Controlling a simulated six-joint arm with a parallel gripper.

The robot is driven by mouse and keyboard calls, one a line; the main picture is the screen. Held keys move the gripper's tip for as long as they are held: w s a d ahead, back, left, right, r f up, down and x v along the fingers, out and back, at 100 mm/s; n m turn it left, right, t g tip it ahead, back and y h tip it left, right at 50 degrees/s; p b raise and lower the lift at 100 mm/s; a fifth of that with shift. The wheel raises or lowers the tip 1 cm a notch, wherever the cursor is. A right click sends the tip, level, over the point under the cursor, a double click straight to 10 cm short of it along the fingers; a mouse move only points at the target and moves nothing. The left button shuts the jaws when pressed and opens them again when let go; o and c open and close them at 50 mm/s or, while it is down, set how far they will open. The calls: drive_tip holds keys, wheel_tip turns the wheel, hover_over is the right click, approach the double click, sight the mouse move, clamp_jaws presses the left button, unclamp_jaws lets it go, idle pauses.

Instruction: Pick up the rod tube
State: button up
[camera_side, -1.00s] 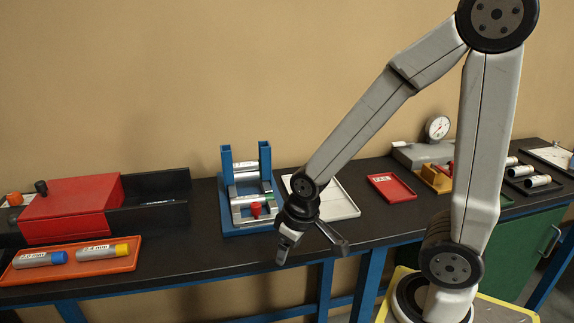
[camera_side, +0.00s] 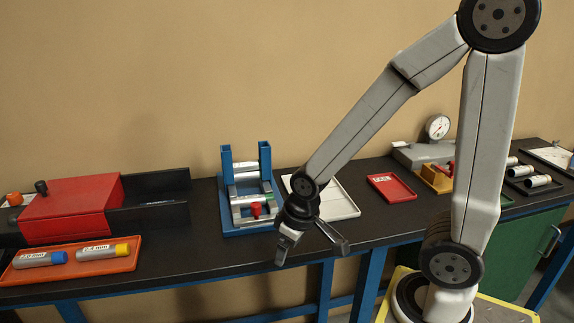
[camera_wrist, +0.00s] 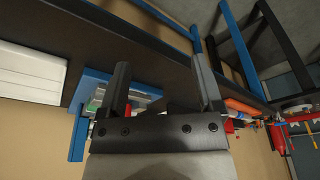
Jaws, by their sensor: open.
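Two grey labelled tubes lie in an orange tray (camera_side: 118,266) at the front left of the bench in the side view. One has a blue cap (camera_side: 40,259) and a label that seems to read 2.0 mm. The other has a yellow cap (camera_side: 104,251) and a label that seems to read 2.4 mm. My gripper (camera_side: 311,253) is open and empty, well to the right of both tubes, by the bench's front edge. Its two spread fingers also show in the wrist view (camera_wrist: 161,68), with nothing between them.
A blue fixture (camera_side: 226,206) with two posts and grey cylinders stands just left of my gripper. A white tray (camera_side: 345,209) lies behind it. A red box (camera_side: 70,209) stands behind the orange tray. A red tray (camera_side: 391,188) lies further right. Bench between orange tray and fixture is clear.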

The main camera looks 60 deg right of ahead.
drive_tip(key=w+v, duration=0.2)
drive_tip(key=v, duration=0.7)
drive_tip(key=n+y, duration=0.3)
drive_tip(key=n, duration=0.6)
approach(252, 197)
drive_tip(key=shift+w+a+f+t, duration=0.1)
drive_tip(key=shift+f+t, duration=0.2)
drive_tip(key=shift+f, duration=0.9)
drive_tip(key=shift+x, duration=3.85)
drive_tip(key=shift+a, duration=0.15)
clamp_jaws()
